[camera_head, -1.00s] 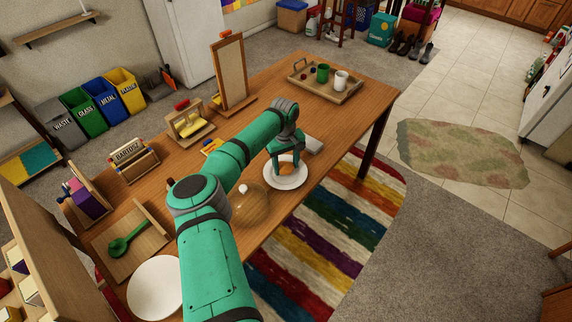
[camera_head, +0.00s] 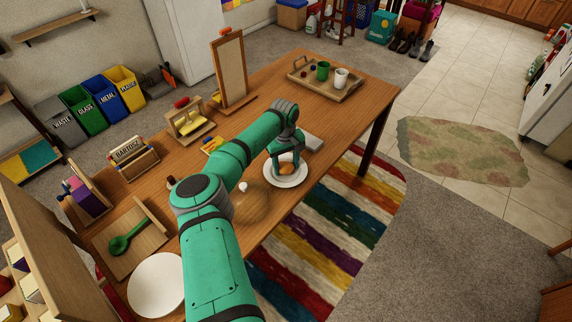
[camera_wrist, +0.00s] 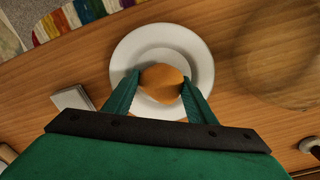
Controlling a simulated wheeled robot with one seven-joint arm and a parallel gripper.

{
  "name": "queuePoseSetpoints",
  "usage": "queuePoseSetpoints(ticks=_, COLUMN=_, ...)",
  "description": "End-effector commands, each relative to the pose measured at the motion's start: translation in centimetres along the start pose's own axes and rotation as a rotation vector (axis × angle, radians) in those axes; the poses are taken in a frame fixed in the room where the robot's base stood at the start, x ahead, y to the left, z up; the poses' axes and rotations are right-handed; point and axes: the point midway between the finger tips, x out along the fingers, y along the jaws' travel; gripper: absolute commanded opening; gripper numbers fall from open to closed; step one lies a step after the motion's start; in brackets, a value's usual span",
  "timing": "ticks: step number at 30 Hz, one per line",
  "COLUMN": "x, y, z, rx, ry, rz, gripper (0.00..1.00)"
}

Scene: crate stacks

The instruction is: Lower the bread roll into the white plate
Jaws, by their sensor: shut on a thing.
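The bread roll (camera_wrist: 162,82) is golden brown and sits between the two green fingers of my gripper (camera_wrist: 161,86) in the wrist view. My gripper is shut on it. The white plate (camera_wrist: 203,58) lies directly under and around the roll. In the head view my gripper (camera_head: 287,168) points down over the white plate (camera_head: 284,184), with the roll (camera_head: 287,169) showing at the fingertips. I cannot tell whether the roll touches the plate. Part of the plate is hidden by the fingers.
A clear dome with a knob (camera_head: 250,202) stands left of the plate. A grey flat block (camera_head: 312,142) lies just behind it. A second white plate (camera_head: 157,285) is at the near left. A tray with cups (camera_head: 325,88) is at the far end.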

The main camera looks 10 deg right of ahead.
Motion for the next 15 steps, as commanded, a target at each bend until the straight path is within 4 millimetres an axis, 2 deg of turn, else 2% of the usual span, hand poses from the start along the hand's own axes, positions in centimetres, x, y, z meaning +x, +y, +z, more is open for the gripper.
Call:
queuePoseSetpoints(ticks=11, x=0.22, y=0.01, z=0.00, rx=0.000, ry=0.000, rz=0.000, gripper=0.29)
queuePoseSetpoints(ticks=12, x=0.22, y=0.01, z=0.00, rx=0.000, ry=0.000, rz=0.000, gripper=0.58)
queuePoseSetpoints(ticks=14, x=0.22, y=0.01, z=0.00, rx=0.000, ry=0.000, rz=0.000, gripper=0.72)
queuePoseSetpoints(ticks=15, x=0.22, y=0.00, z=0.00, rx=0.000, ry=0.000, rz=0.000, gripper=0.73)
